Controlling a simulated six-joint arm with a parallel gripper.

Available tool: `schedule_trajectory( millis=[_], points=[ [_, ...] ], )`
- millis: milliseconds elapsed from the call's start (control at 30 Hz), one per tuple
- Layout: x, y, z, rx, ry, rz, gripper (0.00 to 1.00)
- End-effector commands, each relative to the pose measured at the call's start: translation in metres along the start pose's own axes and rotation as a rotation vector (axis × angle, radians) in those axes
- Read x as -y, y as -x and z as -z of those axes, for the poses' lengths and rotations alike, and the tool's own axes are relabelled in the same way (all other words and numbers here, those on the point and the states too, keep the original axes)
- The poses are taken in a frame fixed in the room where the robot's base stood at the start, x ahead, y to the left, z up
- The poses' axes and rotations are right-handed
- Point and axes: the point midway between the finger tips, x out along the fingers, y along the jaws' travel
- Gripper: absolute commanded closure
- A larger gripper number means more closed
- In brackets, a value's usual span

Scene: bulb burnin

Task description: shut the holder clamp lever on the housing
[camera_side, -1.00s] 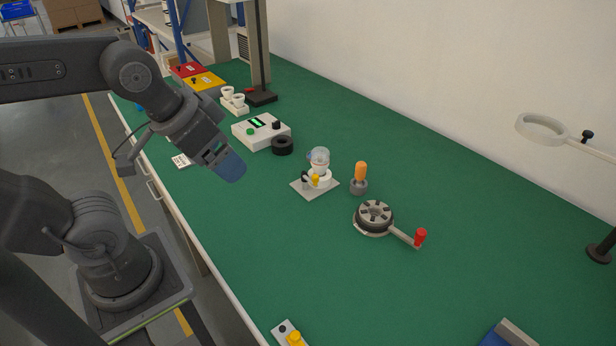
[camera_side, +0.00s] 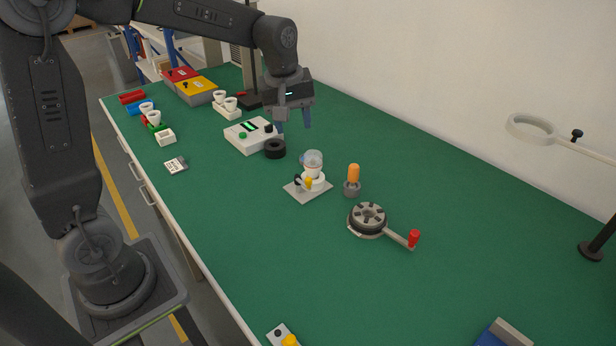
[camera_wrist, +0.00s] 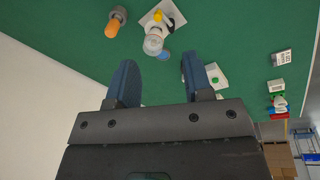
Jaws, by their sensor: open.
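In the side view a clear glass bulb (camera_side: 313,158) stands upright in a white round holder (camera_side: 314,182) on a light grey square plate (camera_side: 300,193). A yellow-ended part (camera_side: 308,183), which looks like the lever, sits at the holder's front beside a black knob (camera_side: 297,180). I cannot tell how far the lever is turned. The wrist view shows the bulb (camera_wrist: 153,43), yellow part (camera_wrist: 158,15) and plate (camera_wrist: 172,14) near the top edge. My gripper (camera_side: 293,120) is open and empty, pointing down behind the holder and apart from it; its blue fingers (camera_wrist: 154,80) frame the wrist view.
An orange-topped tool (camera_side: 353,175) stands just right of the holder. A dark round fixture (camera_side: 368,216) with a red-knobbed arm (camera_side: 413,238) is nearer. A black ring (camera_side: 275,148) and white control box (camera_side: 249,134) lie to the left. The right side of the green bench is largely clear.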

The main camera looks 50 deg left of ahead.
Motion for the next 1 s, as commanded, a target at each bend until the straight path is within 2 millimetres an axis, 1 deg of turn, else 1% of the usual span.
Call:
schedule_trajectory(
  millis=[33,100,200,300,467,567,667,800,1000],
  points=[
    [-0.007,-0.017,0.013,0.018,0.075,0.025,0.54],
    [-0.015,-0.035,0.027,0.034,0.172,0.05,0.54],
    [-0.021,-0.056,0.042,0.048,0.28,0.078,0.54],
    [-0.025,-0.069,0.05,0.056,0.346,0.095,0.54],
    [-0.026,-0.08,0.053,0.059,0.378,0.103,0.54],
    [-0.024,-0.092,0.051,0.061,0.377,0.106,0.54],
    [-0.022,-0.109,0.05,0.061,0.376,0.106,0.54],
    [-0.019,-0.139,0.047,0.062,0.375,0.107,0.54],
    [-0.016,-0.177,0.044,0.061,0.374,0.106,0.54]
  ],
)
